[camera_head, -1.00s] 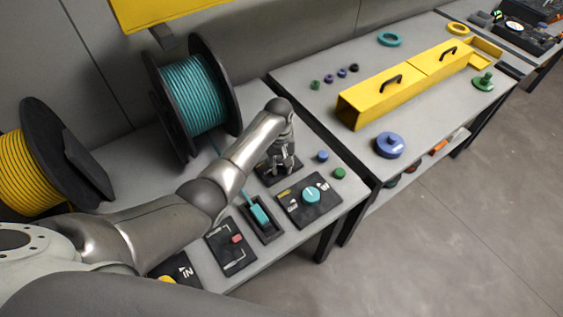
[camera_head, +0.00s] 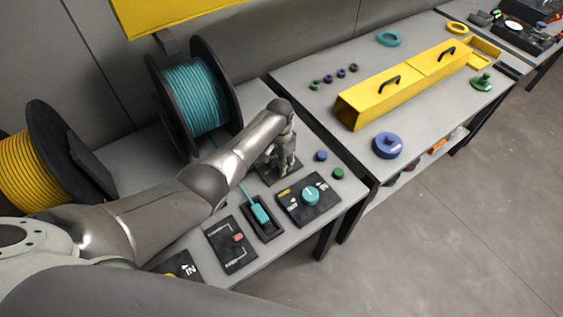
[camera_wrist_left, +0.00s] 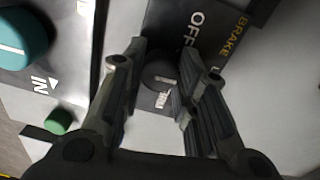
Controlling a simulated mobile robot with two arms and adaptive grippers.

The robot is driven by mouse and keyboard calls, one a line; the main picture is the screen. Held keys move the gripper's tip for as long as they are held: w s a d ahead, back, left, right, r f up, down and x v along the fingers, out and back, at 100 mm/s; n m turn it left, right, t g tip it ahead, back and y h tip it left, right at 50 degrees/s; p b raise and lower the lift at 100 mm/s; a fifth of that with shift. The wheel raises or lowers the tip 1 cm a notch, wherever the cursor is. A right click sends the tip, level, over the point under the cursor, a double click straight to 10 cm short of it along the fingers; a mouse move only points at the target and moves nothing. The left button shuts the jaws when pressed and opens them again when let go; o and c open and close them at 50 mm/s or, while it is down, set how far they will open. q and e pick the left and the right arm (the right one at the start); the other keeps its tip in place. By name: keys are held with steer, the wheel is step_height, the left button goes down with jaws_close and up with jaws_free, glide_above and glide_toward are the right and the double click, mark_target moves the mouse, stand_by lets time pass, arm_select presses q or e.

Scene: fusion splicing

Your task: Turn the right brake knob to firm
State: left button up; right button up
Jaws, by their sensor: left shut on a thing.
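The right brake knob (camera_wrist_left: 158,76) is a dark round knob on a black panel (camera_wrist_left: 195,20) lettered BRAKE and OFF in the wrist view. A white tag or mark shows at its near side. My left gripper (camera_wrist_left: 158,84) has its fingers around the knob, one on each side, and is shut on it. In the head view the left gripper (camera_head: 283,167) points down over the dark brake panel (camera_head: 272,179), hiding the knob. Which setting the knob is at cannot be read. My right gripper is not in view.
A panel with a turquoise knob (camera_head: 310,196) lies close to the gripper, with blue (camera_head: 321,156) and green (camera_head: 338,173) buttons beyond. A turquoise cable reel (camera_head: 195,95) stands behind. A yellow box (camera_head: 400,88) sits on the far table.

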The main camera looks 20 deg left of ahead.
arm_select(q)
steer(key=m, duration=0.6)
steer(key=m+b, duration=0.1)
steer(key=m, duration=0.5)
steer(key=shift+w+m, duration=0.1)
steer(key=shift+m, duration=0.2)
stand_by(0.3)
steer(key=o, duration=1.1)
steer(key=shift+c, duration=0.2)
steer(key=shift+r, duration=0.1)
step_height(320, 180, up, 12)
steer(key=shift+w, duration=0.2)
